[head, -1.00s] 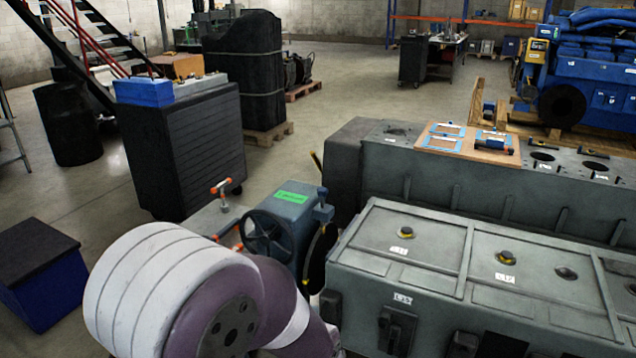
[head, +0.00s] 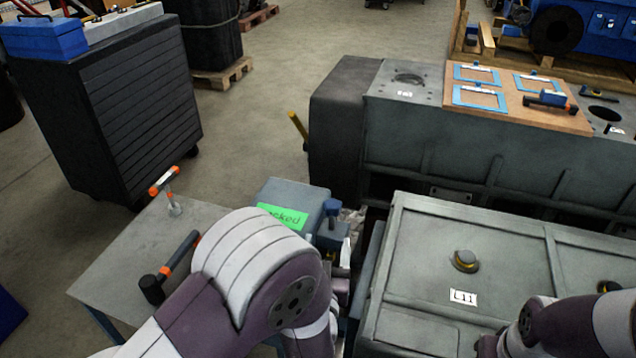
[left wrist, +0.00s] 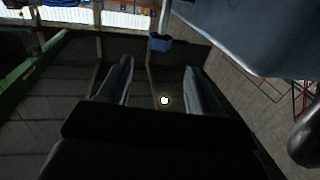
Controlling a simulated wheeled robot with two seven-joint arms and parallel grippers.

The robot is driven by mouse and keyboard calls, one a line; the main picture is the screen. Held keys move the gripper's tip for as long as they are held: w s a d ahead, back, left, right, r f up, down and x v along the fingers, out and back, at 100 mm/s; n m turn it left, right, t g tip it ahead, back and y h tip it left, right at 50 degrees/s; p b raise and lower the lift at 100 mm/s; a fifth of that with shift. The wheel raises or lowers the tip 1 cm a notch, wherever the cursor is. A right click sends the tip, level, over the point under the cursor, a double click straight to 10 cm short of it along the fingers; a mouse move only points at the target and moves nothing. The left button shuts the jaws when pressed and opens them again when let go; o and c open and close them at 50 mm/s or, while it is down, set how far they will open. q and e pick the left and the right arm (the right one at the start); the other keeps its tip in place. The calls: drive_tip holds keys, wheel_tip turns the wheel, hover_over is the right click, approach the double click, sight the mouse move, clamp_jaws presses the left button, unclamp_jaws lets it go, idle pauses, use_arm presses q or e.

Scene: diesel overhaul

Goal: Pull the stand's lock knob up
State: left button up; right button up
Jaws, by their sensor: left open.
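The blue lock knob (head: 332,208) stands upright on the right side of the stand's blue-grey box (head: 292,197), beside a green label that seems to read "locked". My left arm covers the front of the box in the head view, and the left gripper is mostly hidden behind it. In the left wrist view my left gripper (left wrist: 157,80) is open, with nothing between its fingers. A small blue part (left wrist: 160,43) with a pale stem shows beyond the fingertips; I cannot tell if it is the knob. My right arm enters at lower right, its gripper not clearly visible.
A grey engine block (head: 470,265) lies close on the right. A bench (head: 125,262) at left carries a T-handled tool (head: 168,190) and a hammer (head: 175,262). A wooden board (head: 520,98) with blue frames lies behind. Open floor shows between the black cabinet (head: 120,120) and the engine.

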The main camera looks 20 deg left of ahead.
sight(331, 212)
use_arm(q)
drive_tip(key=w, duration=0.4)
drive_tip(key=w+a, duration=0.1)
drive_tip(key=w, duration=0.3)
drive_tip(key=w+a, duration=0.1)
drive_tip(key=w, duration=0.2)
drive_tip(key=shift+w+r+p, duration=0.1)
drive_tip(key=shift+w+p, duration=0.3)
clamp_jaws()
wheel_tip(331, 212, up, 4)
drive_tip(key=shift+r+p, duration=0.1)
drive_tip(key=shift+p, duration=1.15)
unclamp_jaws()
